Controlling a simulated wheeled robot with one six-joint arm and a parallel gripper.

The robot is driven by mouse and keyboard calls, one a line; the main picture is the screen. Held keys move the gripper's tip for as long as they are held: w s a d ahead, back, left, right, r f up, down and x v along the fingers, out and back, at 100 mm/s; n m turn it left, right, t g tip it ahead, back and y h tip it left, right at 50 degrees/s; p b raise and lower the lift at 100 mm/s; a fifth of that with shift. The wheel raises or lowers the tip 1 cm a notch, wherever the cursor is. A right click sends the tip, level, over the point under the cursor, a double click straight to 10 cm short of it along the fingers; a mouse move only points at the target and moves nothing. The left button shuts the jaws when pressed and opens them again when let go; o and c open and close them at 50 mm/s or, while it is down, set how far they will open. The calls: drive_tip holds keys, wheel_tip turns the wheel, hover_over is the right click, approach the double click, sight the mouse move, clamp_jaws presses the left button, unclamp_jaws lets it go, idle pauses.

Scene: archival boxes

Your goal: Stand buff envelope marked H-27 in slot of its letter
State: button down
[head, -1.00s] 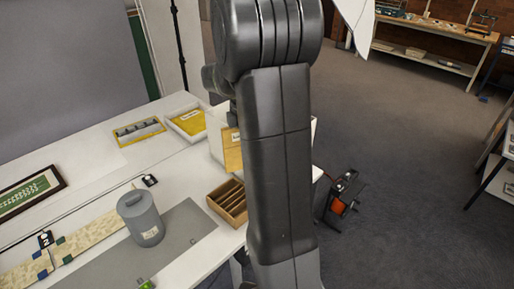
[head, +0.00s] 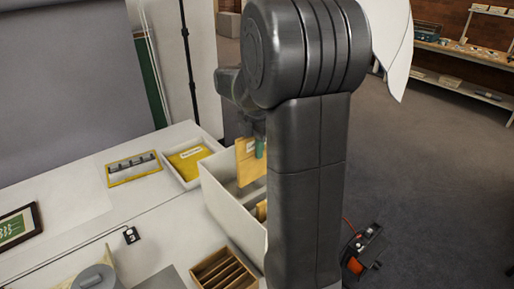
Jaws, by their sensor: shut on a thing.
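My gripper (head: 260,148) is partly hidden behind my arm; a green fingertip shows at the upper right of a buff envelope (head: 248,172). It is shut on that envelope, which hangs upright with a small white label too small to read. The envelope is at the open top of a white box (head: 228,203) on the table. Another buff piece (head: 261,211) shows low inside the box. My arm hides the box's right side, and any slot letters there cannot be seen.
A white tray (head: 212,143) with a yellow labelled packet (head: 188,160) stands left of the box. A yellow-edged frame (head: 133,169) lies further left. A wooden slotted rack (head: 222,268) and a grey lidded canister (head: 97,277) are in front. Dark equipment (head: 366,252) stands on the floor at right.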

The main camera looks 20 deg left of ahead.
wheel_tip(320, 180, down, 18)
drive_tip(key=b, duration=1.2)
drive_tip(key=shift+b, duration=0.3)
drive_tip(key=shift+f, duration=0.1)
